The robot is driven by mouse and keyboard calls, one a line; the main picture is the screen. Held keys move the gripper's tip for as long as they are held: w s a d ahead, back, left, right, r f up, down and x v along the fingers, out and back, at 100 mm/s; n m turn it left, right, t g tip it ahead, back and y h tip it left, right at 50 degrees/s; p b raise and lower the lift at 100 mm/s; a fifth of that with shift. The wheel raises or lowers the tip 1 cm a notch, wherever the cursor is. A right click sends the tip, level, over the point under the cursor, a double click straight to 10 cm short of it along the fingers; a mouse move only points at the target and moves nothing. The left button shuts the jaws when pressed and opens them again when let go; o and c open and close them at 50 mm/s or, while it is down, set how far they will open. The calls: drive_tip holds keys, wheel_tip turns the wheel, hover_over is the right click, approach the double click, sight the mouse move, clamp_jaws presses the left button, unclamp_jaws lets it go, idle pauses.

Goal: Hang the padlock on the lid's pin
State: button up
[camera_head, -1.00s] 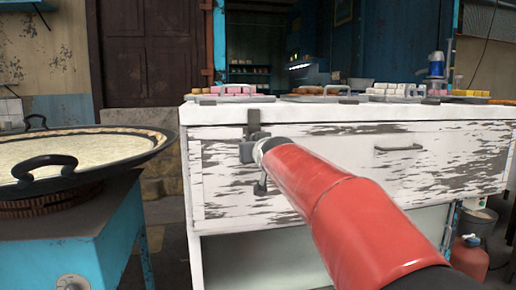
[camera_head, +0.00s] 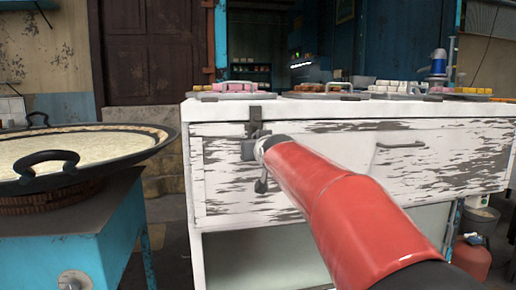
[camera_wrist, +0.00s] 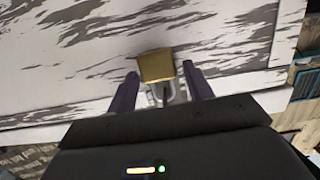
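The brass padlock (camera_wrist: 157,66) shows in the wrist view, in front of the peeling white chest face. Its body lies toward the top of the picture and its metal shackle points toward my gripper's palm. My gripper (camera_wrist: 160,72) has its two dark fingers apart, one on each side of the padlock, with visible gaps. In the head view my gripper (camera_head: 250,152) is at the chest front, just below the dark hasp (camera_head: 255,117) on the lid's (camera_head: 310,109) edge. My red arm partly covers it. The padlock and pin cannot be made out there; whether the shackle encircles anything is unclear.
A wide black pan (camera_head: 85,150) on a blue stand (camera_head: 70,245) is close at left. A drawer handle (camera_head: 400,145) sits right of my arm. Trays of sweets (camera_head: 240,95) stand on the chest top. A red container (camera_head: 472,258) is at lower right.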

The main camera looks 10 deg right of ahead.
drive_tip(key=shift+o, duration=0.8)
drive_tip(key=s+b, duration=0.2)
drive_tip(key=s, duration=0.6)
drive_tip(key=s+f+g, duration=1)
drive_tip(key=s+f, duration=2)
drive_tip(key=s, duration=0.1)
drive_tip(key=shift+s+g, duration=0.3)
drive_tip(key=shift+s, duration=0.05)
drive_tip(key=shift+r, duration=0.1)
